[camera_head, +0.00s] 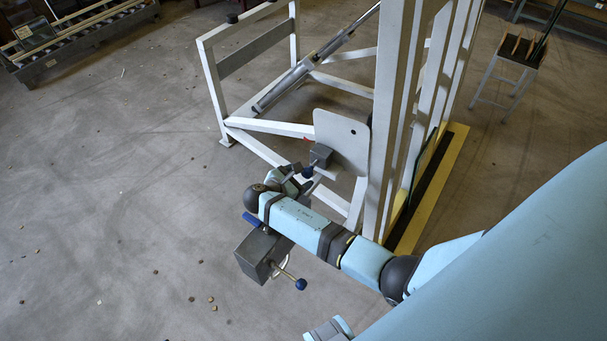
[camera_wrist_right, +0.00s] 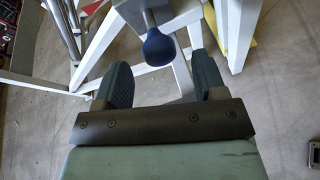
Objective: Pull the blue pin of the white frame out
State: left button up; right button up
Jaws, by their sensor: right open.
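The white frame (camera_head: 395,90) stands at the centre and right of the head view. Its blue pin has a round blue knob (camera_head: 307,172) beside a small grey block (camera_head: 321,155), near a white plate. In the right wrist view the blue knob (camera_wrist_right: 158,47) hangs just ahead of the fingers, roughly between them, with a gap on both sides. My right gripper (camera_head: 299,179) is close to the knob, partly hidden by its own arm. In the wrist view my right gripper (camera_wrist_right: 162,84) is open and empty. My left gripper is not seen.
A white plate (camera_head: 342,140) and frame bars surround the pin. A small stand (camera_head: 507,68) is at upper right. The floor at left is mostly clear, with small debris.

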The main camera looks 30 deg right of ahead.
jog(key=v, duration=1.1)
jog(key=shift+a+p, duration=0.1)
jog(key=shift+p, duration=0.3)
